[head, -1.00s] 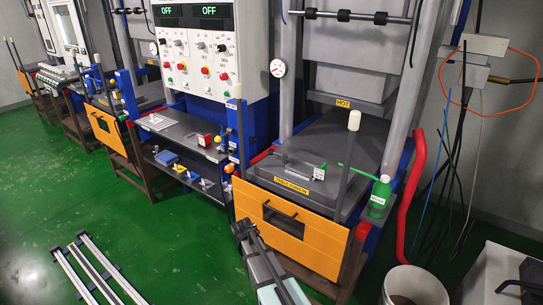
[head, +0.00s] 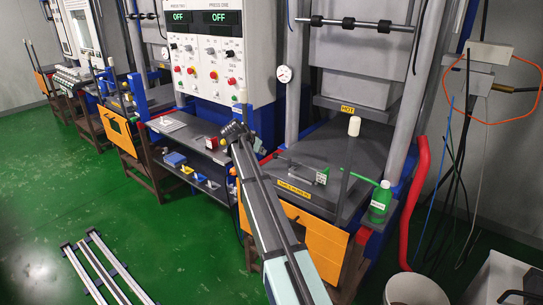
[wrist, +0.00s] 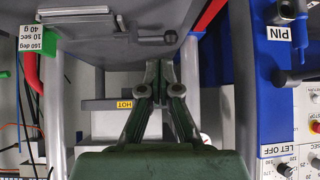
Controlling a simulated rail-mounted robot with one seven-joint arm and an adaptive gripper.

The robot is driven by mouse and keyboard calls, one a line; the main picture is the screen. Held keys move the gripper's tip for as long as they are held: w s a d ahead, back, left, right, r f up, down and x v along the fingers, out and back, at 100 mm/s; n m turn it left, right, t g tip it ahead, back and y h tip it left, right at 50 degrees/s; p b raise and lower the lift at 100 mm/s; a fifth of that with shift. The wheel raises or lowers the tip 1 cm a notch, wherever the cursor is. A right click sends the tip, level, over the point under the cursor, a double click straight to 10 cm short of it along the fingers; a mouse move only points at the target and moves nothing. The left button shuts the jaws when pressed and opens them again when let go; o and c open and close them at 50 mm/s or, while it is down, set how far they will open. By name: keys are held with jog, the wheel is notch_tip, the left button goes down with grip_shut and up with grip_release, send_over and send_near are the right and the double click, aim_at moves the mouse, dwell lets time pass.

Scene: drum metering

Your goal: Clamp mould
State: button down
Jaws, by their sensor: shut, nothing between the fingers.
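What looks like the mould, a flat grey metal piece (head: 300,170) with a bar handle, lies on the dark lower plate (head: 340,148) of the right-hand press. In the wrist view a grey piece with a handle (wrist: 150,38) shows near the top, apart from my fingers. I cannot tell whether it is clamped. My gripper (head: 234,128) is shut and empty, raised in front of the shelf unit and left of the press plate. The wrist view shows its dark fingers (wrist: 160,72) together, pointing toward the press. The upper block with the HOT label (head: 348,109) stands above the plate, with an open gap between.
A white-topped lever (head: 353,127) stands at the plate's front. A green bottle (head: 381,200) and red pipe (head: 417,195) are to the right. The control panel (head: 222,50) and shelf unit (head: 200,140) stand to the left. A white bin (head: 410,288) is at front right.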

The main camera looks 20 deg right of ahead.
jog(key=p, duration=0.4)
send_near(278, 157)
jog(key=x, duration=0.5)
jog(key=shift+s+a+f, duration=0.25)
jog(key=shift+f, duration=0.15)
jog(key=shift+w+d+f+p, duration=0.3)
jog(key=shift+w+d+p, duration=0.15)
jog(key=shift+d, duration=0.3)
jog(key=shift+w+d+f+b, duration=0.25)
jog(key=shift+w+d+b, duration=0.15)
jog(key=shift+b, duration=0.75)
jog(key=shift+r, duration=0.25)
jog(key=shift+d, duration=0.1)
